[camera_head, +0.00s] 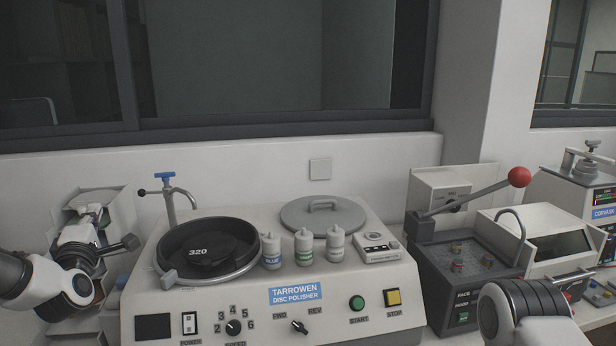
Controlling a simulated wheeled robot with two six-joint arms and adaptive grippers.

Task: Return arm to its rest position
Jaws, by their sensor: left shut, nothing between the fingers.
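My left arm comes in at the left edge. Its gripper (128,243) is shut and empty, left of the disc polisher (270,325) and apart from its black bowl (165,250). It is small and partly hidden by my own arm links. A link of my right arm shows at the lower right, in front of the grey box with the red-knobbed lever.
Three bottles (304,248) and a small device (376,247) stand on the polisher beside a round lid (322,212). A machine with a blue label (603,212) stands far right.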

